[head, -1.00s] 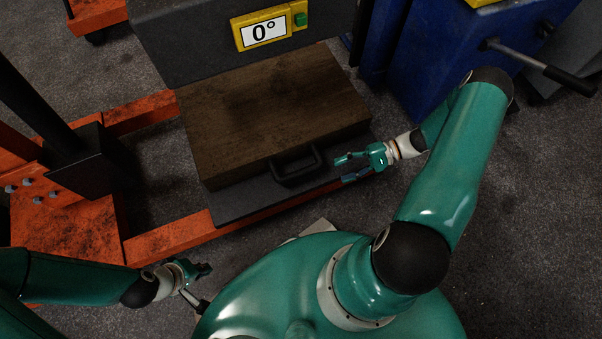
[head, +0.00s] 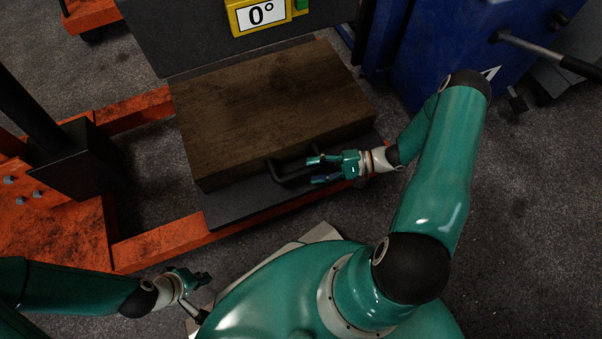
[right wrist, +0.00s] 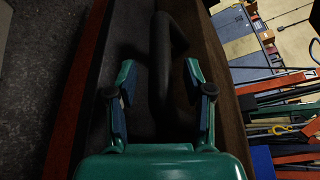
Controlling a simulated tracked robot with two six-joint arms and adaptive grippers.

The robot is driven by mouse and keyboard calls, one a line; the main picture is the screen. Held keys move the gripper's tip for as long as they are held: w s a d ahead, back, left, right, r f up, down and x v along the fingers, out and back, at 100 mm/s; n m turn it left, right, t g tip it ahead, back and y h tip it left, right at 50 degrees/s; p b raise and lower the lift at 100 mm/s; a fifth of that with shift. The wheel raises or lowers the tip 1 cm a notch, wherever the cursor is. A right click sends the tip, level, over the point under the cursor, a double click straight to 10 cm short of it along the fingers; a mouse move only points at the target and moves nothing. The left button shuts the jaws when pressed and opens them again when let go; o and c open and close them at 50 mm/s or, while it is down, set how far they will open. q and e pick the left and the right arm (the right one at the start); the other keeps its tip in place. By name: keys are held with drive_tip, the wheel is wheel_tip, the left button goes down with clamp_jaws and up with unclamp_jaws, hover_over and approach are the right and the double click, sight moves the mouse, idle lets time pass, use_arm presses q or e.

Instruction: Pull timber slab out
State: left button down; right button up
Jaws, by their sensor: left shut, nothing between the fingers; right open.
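The timber slab (head: 270,105) is a dark brown block lying on a black plate (head: 240,207) of the orange jack. A black handle (head: 279,177) sticks out from its front face. My right gripper (head: 318,170) is open at the right end of the handle. In the right wrist view the handle (right wrist: 160,75) runs up between the two spread fingers of the right gripper (right wrist: 160,100), which are not closed on it. My left gripper (head: 205,279) is shut and empty at the lower left, well away from the slab.
The orange jack frame (head: 180,240) runs along the left and front of the slab. A dark panel with a yellow 0° display (head: 262,14) stands behind it. A blue cabinet (head: 450,50) with a lever is at the upper right. Bare floor (head: 530,220) lies to the right.

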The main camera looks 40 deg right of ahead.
use_arm(q)
drive_tip(key=shift+f+b, duration=0.35)
drive_tip(key=shift+f, duration=0.2)
use_arm(e)
drive_tip(key=shift+x, duration=2.1)
drive_tip(key=shift+c, duration=0.4)
